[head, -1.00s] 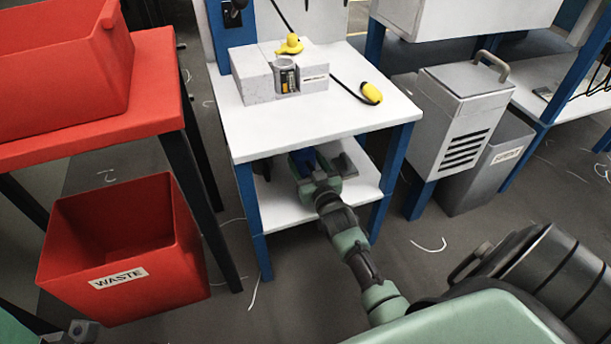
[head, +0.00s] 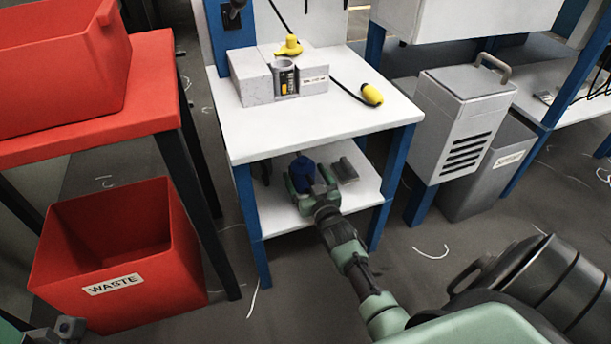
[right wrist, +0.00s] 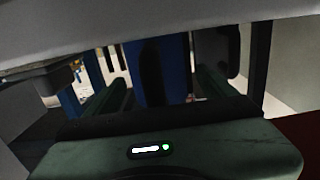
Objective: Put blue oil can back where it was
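The blue oil can (head: 302,172) is on or just above the lower shelf (head: 280,218) of the white table with blue legs. My right gripper (head: 311,184) reaches in under the table top, with its green fingers on both sides of the can. In the right wrist view, the blue can (right wrist: 176,75) stands between the green fingers, close to both; its lower part is hidden. Whether the can touches the shelf cannot be told. A dark part at the bottom left edge, apparently my left gripper (head: 68,330), barely shows, and its fingers cannot be made out.
A grey block (head: 344,170) lies on the lower shelf right of my gripper. The table top (head: 300,127) is close above and carries grey blocks, a metal cup and a yellow-handled tool (head: 371,95). A red waste bin (head: 120,285) stands left, a grey bin (head: 490,175) right.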

